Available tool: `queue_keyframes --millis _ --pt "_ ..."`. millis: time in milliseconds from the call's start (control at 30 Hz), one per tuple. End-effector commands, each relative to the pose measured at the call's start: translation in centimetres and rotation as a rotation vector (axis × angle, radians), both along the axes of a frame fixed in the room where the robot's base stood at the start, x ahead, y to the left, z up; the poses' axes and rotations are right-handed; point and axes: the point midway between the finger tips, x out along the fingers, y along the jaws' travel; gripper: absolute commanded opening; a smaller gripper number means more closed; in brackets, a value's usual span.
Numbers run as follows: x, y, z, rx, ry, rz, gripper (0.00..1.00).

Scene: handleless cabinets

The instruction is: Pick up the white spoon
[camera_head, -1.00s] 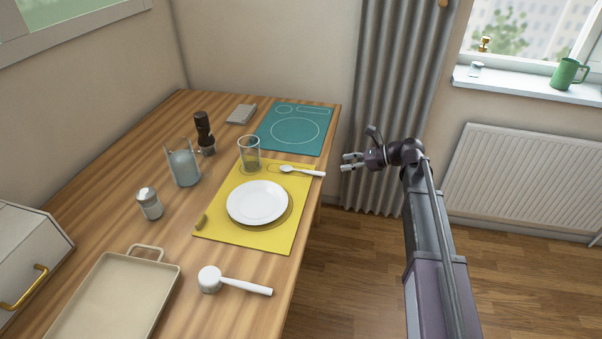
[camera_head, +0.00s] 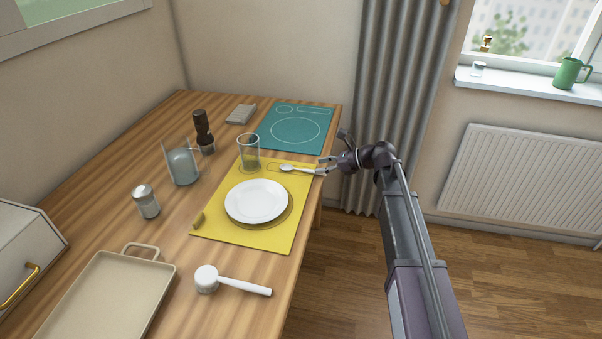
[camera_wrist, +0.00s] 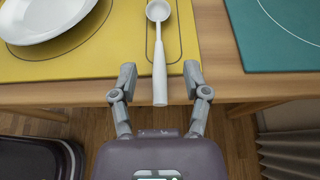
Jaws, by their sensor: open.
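The white spoon (camera_head: 298,169) lies on the yellow placemat (camera_head: 222,222), near its far right corner, with its handle reaching over the table's right edge. In the wrist view the spoon (camera_wrist: 160,62) points its handle end toward me. My gripper (camera_head: 323,166) is at the table edge by the handle end. In the wrist view my gripper (camera_wrist: 158,84) is open, with one finger on each side of the handle. The handle end lies between the fingertips, with a gap visible on both sides.
A white plate (camera_head: 256,201) and a clear glass (camera_head: 248,153) stand near the spoon on the placemat. A teal mat (camera_head: 295,128) lies beyond. A white ladle-like scoop (camera_head: 242,286) and a beige tray (camera_head: 110,295) are nearer. Floor space right of the table is free.

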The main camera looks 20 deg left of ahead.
Motion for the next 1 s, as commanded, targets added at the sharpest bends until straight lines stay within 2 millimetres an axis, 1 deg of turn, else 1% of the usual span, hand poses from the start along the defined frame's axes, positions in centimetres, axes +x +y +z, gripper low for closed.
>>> queue_keyframes --millis 367,533,800,1000 --pt "0.0 0.2 -0.1 0.0 0.0 -0.001 0.61" --pt "-0.1 1.3 -0.6 0.0 0.0 0.0 0.61" --pt "-0.3 4.1 -1.7 0.0 -0.001 0.0 0.61" --pt "-0.4 4.8 -1.8 0.0 0.0 -0.001 0.61"
